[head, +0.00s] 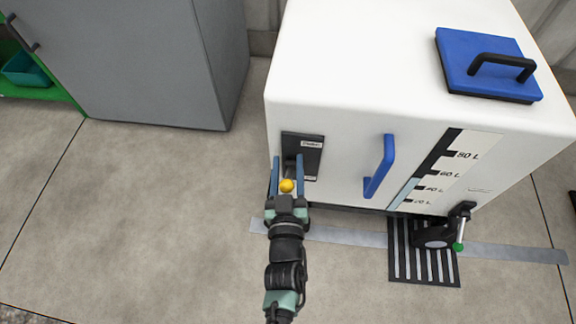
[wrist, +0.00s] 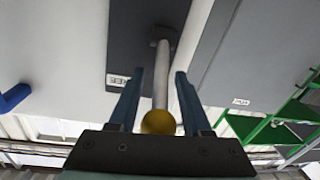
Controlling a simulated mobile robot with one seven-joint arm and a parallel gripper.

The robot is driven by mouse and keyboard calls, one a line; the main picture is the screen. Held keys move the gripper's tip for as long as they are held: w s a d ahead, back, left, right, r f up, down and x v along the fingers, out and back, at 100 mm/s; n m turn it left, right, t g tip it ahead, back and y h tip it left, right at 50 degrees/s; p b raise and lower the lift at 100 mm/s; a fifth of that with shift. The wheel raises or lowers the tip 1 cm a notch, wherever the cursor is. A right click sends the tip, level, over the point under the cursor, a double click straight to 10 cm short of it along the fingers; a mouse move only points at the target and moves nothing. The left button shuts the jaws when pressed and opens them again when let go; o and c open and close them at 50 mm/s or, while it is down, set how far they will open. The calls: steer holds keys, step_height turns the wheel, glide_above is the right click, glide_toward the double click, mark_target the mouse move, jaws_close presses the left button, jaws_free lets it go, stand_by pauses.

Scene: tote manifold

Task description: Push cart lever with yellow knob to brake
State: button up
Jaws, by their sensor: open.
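The cart lever has a yellow knob (head: 287,186) at its near end and sticks out from a dark plate (head: 311,153) on the front left of the white cart (head: 350,75). In the wrist view its pale shaft (wrist: 163,80) runs from a dark mount to the yellow knob (wrist: 158,122). My gripper (head: 287,157) is open, its two blue fingers on either side of the shaft. The knob sits between the fingers, close to the palm. In the wrist view gaps show between both fingers and the shaft.
A blue handle (head: 380,166) and a litre scale (head: 443,170) are right of the plate. A tap with a green knob (head: 458,247) stands over a floor grate (head: 405,262). A grey cabinet (head: 140,60) is at the left. The floor left of the cart is clear.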

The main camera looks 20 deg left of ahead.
jaws_close()
stand_by(1.4)
